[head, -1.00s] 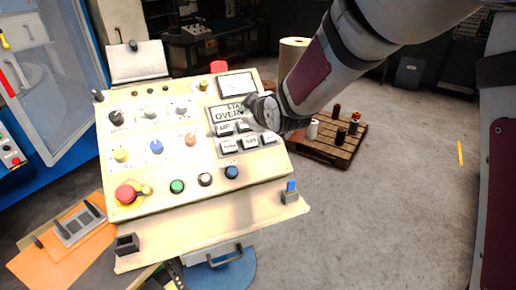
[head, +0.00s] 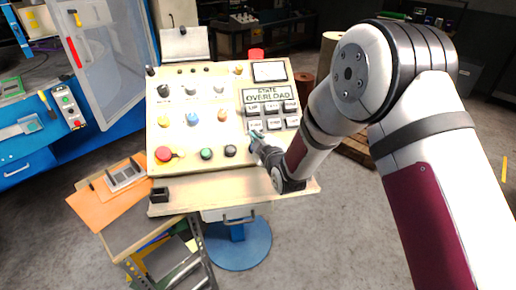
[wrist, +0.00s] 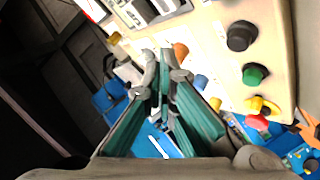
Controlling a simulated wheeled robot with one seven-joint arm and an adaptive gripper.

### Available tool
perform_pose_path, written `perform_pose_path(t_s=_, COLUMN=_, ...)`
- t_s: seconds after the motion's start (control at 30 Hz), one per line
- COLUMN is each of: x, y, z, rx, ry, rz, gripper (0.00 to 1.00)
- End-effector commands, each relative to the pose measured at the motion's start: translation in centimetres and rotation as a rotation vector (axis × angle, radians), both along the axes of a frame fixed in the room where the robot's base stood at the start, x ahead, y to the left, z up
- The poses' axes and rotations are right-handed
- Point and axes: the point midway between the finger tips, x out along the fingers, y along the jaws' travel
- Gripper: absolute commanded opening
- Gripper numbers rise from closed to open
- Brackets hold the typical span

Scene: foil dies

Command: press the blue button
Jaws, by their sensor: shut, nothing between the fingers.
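The slanted control panel (head: 178,140) stands ahead of me in the head view. The green button (head: 206,154) and a dark button (head: 230,150) sit just left. In the wrist view my gripper (wrist: 165,65) points past the orange knob (wrist: 181,50); the dark button (wrist: 240,36) and green button (wrist: 254,74) are at right.
The red emergency stop (head: 163,154) is at lower left. A display reading "OVERLOAD" (head: 270,96) and several grey keys are above my gripper. A side table with orange sheets (head: 98,205) stands at left.

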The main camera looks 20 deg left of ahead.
Motion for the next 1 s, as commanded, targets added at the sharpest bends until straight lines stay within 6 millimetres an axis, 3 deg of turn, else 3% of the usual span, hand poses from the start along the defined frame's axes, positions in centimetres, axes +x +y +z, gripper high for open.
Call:
perform_pose_path(t_s=0.37, x=0.4, y=0.2, z=-0.6, rx=0.0, ry=0.002, rz=0.0, gripper=0.0)
perform_pose_path(t_s=1.0, x=4.0, y=2.4, z=-6.7, rx=0.001, ry=0.002, rz=0.0, gripper=0.0)
